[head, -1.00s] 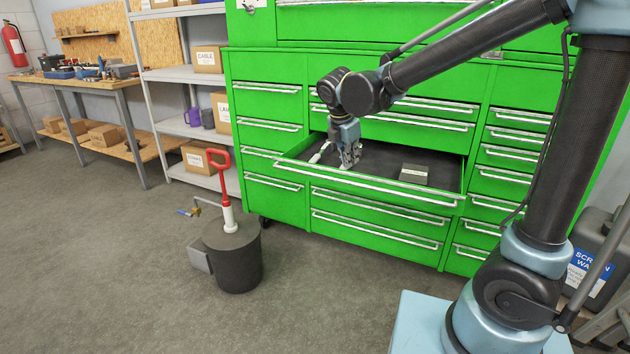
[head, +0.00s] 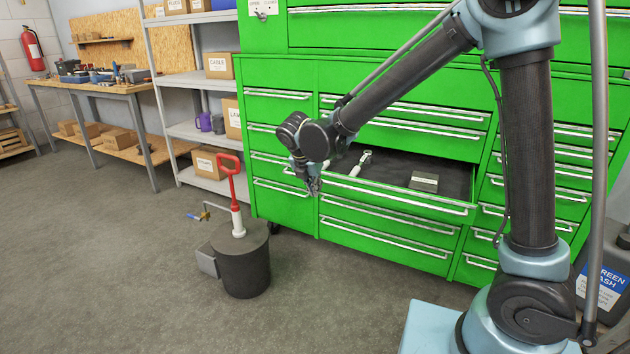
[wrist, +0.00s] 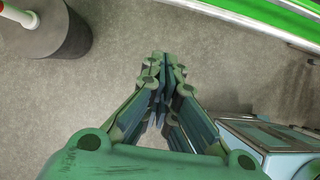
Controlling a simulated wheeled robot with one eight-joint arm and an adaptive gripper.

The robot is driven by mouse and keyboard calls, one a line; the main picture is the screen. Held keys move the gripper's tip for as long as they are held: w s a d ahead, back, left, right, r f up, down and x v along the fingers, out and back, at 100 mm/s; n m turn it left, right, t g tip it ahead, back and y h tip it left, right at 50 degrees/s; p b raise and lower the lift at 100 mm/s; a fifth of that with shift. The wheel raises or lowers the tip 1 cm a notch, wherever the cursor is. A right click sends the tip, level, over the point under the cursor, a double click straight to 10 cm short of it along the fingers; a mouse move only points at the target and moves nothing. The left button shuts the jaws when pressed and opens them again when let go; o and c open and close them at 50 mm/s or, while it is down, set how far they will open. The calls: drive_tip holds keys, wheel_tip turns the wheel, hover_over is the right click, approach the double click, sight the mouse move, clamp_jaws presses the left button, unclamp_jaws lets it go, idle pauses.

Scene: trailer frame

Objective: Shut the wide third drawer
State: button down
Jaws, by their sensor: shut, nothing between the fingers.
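The wide third drawer (head: 400,194) of the green cabinet stands pulled out in the middle column, its front with a long silver handle. Its dark inside shows, with a small grey box (head: 424,181) and a pale-handled tool (head: 360,164) in it. My gripper (head: 315,190) is at the left end of the drawer front, on the outer side, pointing down. It hides that end, and I cannot tell whether it touches it. In the wrist view my gripper (wrist: 163,62) is shut and empty above bare floor, and a green and silver drawer edge (wrist: 265,22) crosses the top right.
A dark round drum (head: 243,262) with a red-handled pump stands on the floor left of the drawer. Shelves with boxes (head: 219,67) and a workbench (head: 95,85) stand further left. The floor in front of the drawer is clear.

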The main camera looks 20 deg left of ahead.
drive_tip(key=shift+w+d+f, duration=0.1)
drive_tip(key=shift+w+f, duration=0.25)
drive_tip(key=shift+w, duration=0.55)
drive_tip(key=shift+w+d+f, duration=0.1)
drive_tip(key=shift+w+f, duration=0.2)
drive_tip(key=shift+w, duration=0.6)
drive_tip(key=shift+w+f, duration=0.35)
drive_tip(key=shift+w, duration=0.55)
